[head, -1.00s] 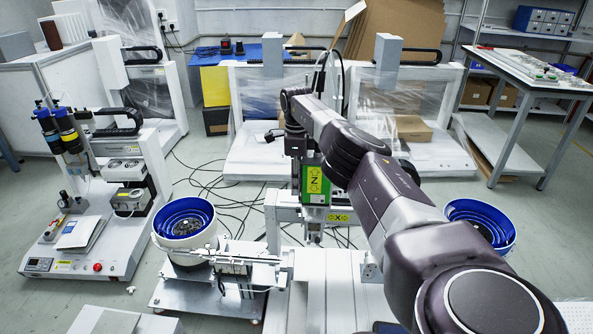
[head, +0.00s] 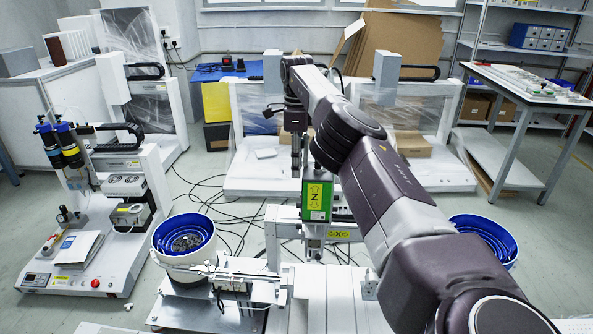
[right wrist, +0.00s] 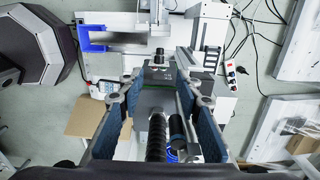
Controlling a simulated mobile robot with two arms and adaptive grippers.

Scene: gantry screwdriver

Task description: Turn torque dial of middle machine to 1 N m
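The middle machine shows its green Z-axis housing (head: 317,197) in the centre of the head view, partly behind my right arm. My right gripper (head: 297,150) hangs at the end of that arm, just behind the top of the housing, small and partly hidden. In the right wrist view, my right gripper (right wrist: 160,88) is open, its two blue-padded fingers wide apart. A black ribbed screwdriver cable or hose (right wrist: 156,138) and a dark cylinder beside it show between the fingers, with no clear contact. I cannot make out the torque dial or its setting. My left gripper is not in view.
Blue feeder bowls stand left (head: 185,240) and right (head: 484,238) of the middle machine. Another screwdriver machine (head: 125,190) stands at the left. Plastic-wrapped machines (head: 250,110) are behind. Loose cables (head: 215,190) lie on the floor, and a work table (head: 525,85) is at the right.

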